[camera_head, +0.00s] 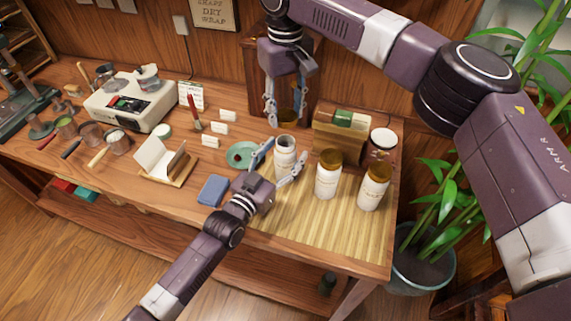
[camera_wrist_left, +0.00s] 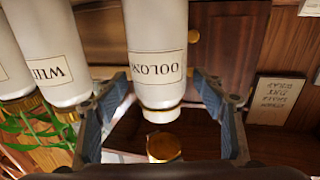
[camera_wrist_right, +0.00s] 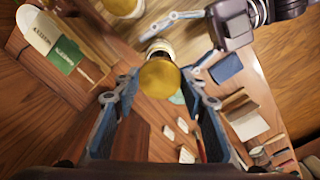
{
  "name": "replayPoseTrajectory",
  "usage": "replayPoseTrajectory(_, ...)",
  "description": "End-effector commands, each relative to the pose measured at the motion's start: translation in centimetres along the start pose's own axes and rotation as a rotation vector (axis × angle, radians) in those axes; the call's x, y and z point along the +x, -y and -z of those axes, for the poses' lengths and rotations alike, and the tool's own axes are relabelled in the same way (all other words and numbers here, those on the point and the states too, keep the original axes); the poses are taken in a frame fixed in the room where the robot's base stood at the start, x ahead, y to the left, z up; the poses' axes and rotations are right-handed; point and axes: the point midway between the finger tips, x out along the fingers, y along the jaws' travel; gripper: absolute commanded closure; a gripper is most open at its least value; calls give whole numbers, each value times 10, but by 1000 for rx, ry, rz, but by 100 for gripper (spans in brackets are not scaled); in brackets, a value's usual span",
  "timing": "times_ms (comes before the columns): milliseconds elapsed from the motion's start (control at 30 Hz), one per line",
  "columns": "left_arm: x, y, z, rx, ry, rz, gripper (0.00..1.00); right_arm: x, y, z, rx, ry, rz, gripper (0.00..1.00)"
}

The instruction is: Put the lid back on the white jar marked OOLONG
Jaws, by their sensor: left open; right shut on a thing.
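The white OOLONG jar (camera_head: 284,160) stands upright and uncovered on the bamboo mat (camera_head: 315,228); its label faces me in the left wrist view (camera_wrist_left: 157,68). My left gripper (camera_head: 288,149) is open, one finger on each side of the jar near its top; I cannot tell whether they touch. My right gripper (camera_head: 285,112) is shut on the gold-brown lid (camera_wrist_right: 160,78), behind and above the jar in the head view. The lid also shows in the left wrist view (camera_wrist_left: 163,148), apart from the jar's mouth. In the right wrist view the jar's rim (camera_wrist_right: 160,46) is partly hidden behind the lid.
Two similar lidded white jars, one (camera_head: 327,181) and another (camera_head: 372,192), stand right of the OOLONG jar. A green dish (camera_head: 240,154) and blue cloth (camera_head: 214,190) lie to its left.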

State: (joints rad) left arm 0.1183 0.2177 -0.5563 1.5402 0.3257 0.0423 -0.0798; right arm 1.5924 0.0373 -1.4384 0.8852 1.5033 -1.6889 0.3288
Motion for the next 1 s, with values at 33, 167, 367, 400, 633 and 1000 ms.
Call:
replayPoseTrajectory(33, 1, 0, 0, 0, 0, 0, 36, 0, 0, 0, 0, 0, 0, 68)
replayPoseTrajectory(167, 0, 0, 0, 0, 0, 0, 36, 0, 0, 0, 0, 0, 0, 68)
replayPoseTrajectory(367, 0, 0, 0, 0, 0, 0, 51, 0, 0, 0, 0, 0, 0, 68)
replayPoseTrajectory(400, 0, 0, 0, 0, 0, 0, 55, 0, 0, 0, 0, 0, 0, 68)
replayPoseTrajectory(633, 0, 0, 0, 0, 0, 0, 80, 0, 0, 0, 0, 0, 0, 68)
replayPoseTrajectory(1000, 0, 0, 0, 1, 0, 0, 100, 15, 1, -1, -1, 3, 2, 68)
